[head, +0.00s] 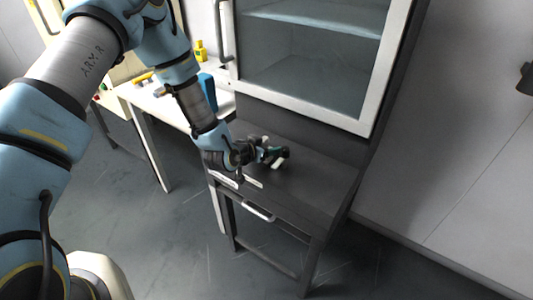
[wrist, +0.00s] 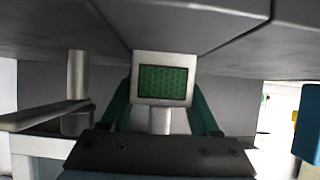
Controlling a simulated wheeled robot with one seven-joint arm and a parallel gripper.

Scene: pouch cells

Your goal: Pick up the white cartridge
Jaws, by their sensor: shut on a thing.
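The white cartridge (wrist: 138,65) is a pale block with a green honeycomb-patterned panel on the face toward the wrist camera. It sits between the two green fingers of my gripper (wrist: 163,95), which is shut on it. In the head view my gripper (head: 268,154) is low over the small dark table (head: 315,183). A small white piece of the cartridge (head: 279,163) shows beside the fingers there. I cannot tell whether the cartridge touches the tabletop.
A pale flat strip (head: 250,181) lies near the table's front edge, above a drawer handle (head: 258,211). A glass-fronted cabinet (head: 310,60) stands behind. A white bench with a blue item (head: 207,91) and yellow bottle (head: 200,51) is at left. The table's right side is clear.

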